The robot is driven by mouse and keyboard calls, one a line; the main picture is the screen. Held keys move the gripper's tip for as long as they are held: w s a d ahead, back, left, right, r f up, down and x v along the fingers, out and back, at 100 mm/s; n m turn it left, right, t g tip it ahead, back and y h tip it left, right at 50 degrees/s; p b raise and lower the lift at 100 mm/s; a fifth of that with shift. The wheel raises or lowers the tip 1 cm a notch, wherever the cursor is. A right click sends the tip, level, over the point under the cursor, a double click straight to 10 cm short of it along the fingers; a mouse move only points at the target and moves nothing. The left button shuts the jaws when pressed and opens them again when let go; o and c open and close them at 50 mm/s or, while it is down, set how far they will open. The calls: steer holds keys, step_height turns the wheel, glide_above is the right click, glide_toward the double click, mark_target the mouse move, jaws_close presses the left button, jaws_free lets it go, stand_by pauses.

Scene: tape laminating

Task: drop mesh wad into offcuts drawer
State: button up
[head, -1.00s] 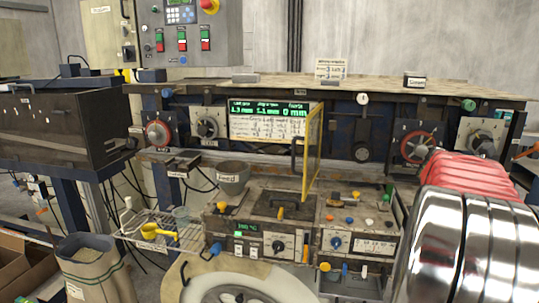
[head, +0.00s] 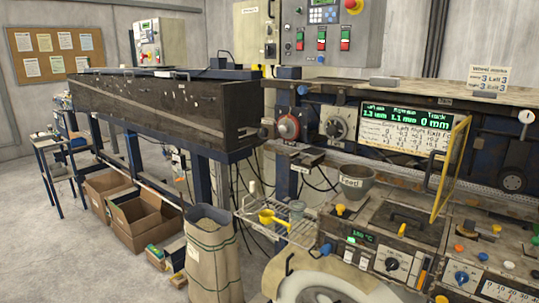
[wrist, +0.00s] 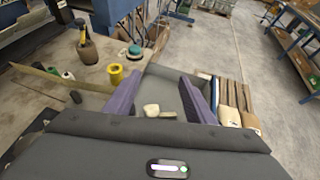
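My gripper (wrist: 158,98) shows in the wrist view as two purple fingers spread wide apart. It is open, with nothing touching both fingers. Between and beyond the fingers is a grey, shallow, walled tray (wrist: 160,82); I cannot tell whether it is the offcuts drawer. A small pale lump (wrist: 151,109) and a flat pale piece (wrist: 167,114) show low between the fingers, apart from them. I cannot tell whether either is the mesh wad. My gripper is not in the head view, and no mesh wad can be made out there.
The head view shows a paper sack (head: 211,262), cardboard boxes (head: 140,220), a wire rack with a yellow scoop (head: 272,219), a grey bowl (head: 352,184) and a yellow guard frame (head: 449,170). Floor is clear at the left. A yellow spool (wrist: 115,74) stands beside the tray.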

steer(key=shift+o, duration=0.2)
steer(key=shift+a, duration=0.1)
steer(key=v, duration=1.3)
steer(key=shift+w+a, duration=0.15)
steer(key=shift+a, duration=0.15)
steer(key=shift+r, duration=0.1)
steer(key=w+a+f+m+t+y, duration=0.35)
steer(key=a+f+m, duration=0.3)
steer(key=a, duration=0.25)
steer(key=w+a+f+m+t+y, duration=0.2)
steer(key=w+a+f+m, duration=0.3)
steer(key=a+f, duration=0.4)
steer(key=a+f+t+y, duration=0.1)
steer(key=a+t+y, duration=0.4)
steer(key=a, duration=2.8)
steer(key=shift+s+m+t+y, duration=0.2)
steer(key=shift+m+t+y, duration=0.2)
steer(key=shift+t, duration=0.25)
